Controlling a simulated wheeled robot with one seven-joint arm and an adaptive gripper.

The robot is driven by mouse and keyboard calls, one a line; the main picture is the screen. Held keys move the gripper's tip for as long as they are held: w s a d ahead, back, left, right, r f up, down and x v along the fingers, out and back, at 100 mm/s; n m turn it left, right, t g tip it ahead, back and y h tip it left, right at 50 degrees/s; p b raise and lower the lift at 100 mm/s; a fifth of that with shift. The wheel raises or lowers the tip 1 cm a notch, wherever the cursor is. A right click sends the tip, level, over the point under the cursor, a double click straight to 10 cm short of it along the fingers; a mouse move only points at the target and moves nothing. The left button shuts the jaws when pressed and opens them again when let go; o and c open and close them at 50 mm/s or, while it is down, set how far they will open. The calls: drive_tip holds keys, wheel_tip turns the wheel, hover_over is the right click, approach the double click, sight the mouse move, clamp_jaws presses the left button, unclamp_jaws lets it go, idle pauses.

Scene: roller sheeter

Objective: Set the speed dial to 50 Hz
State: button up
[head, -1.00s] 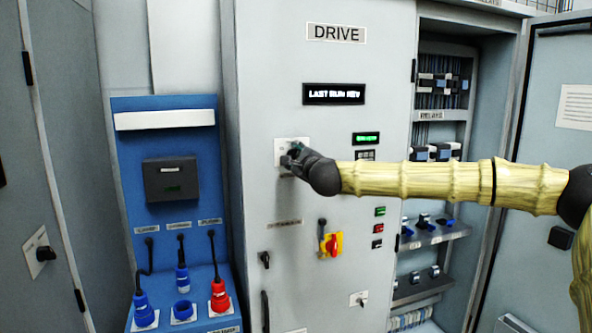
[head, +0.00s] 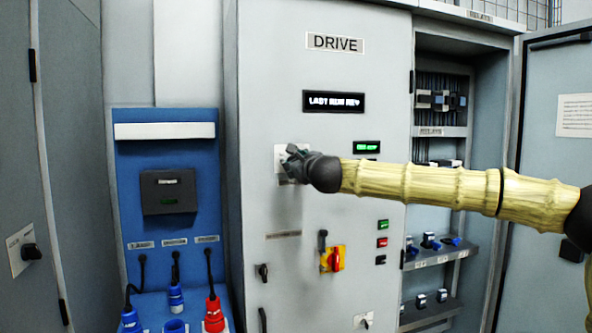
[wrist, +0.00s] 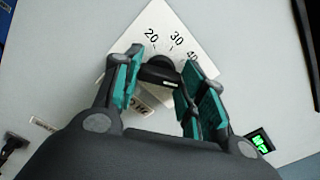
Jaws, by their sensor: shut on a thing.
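The speed dial has a black knob (wrist: 158,73) on a white scale plate (wrist: 170,22), fixed to the grey drive cabinet front. In the wrist view the marks 20, 30 and 40 are readable on the plate; the 50 mark is not readable. My gripper (wrist: 163,70) has its teal-padded fingers on both sides of the knob and is shut on it. In the head view my gripper (head: 292,163) is at the plate (head: 279,154) and hides most of the dial.
Above the dial a display (head: 334,101) reads LAST RUN REV. A small green display (head: 366,147) sits to the right, its digits unclear. A red and yellow switch (head: 332,260) is below. A blue socket panel (head: 130,220) stands left; an open cabinet door (head: 560,70) is right.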

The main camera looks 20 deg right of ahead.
idle(0.4)
drive_tip(key=o, duration=1)
drive_tip(key=shift+d, duration=0.1)
drive_tip(key=shift+o, duration=0.2)
drive_tip(key=s, duration=1.2)
drive_tip(key=shift+d, duration=0.25)
